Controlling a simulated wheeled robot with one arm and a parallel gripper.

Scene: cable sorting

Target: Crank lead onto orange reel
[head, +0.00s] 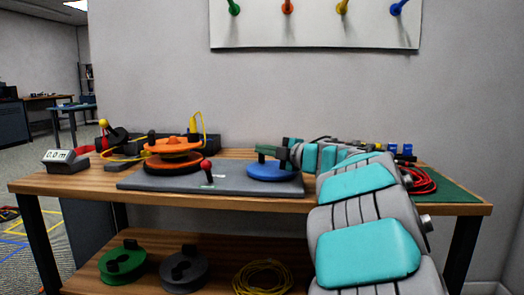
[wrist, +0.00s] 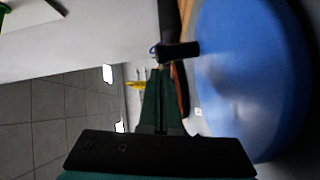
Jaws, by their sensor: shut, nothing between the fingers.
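The orange reel (head: 172,146) sits at the left end of a grey base plate (head: 140,181) on the workbench, above a second orange-rimmed disc (head: 174,164). A red knob (head: 206,165) stands just right of it. A yellow lead (head: 202,121) loops up behind the reel. A blue disc (head: 270,171) lies at the plate's right end and fills the right of the wrist view (wrist: 255,80). My gripper (head: 264,150) is above the blue disc, right of the orange reel and apart from it. Its dark green fingers (wrist: 160,72) are shut and empty. A black cylinder (wrist: 178,50) shows near the fingertips.
A red coiled cable (head: 422,181) lies at the right. Green (head: 122,262) and grey (head: 183,269) reels and a yellow coil (head: 262,278) are on the lower shelf.

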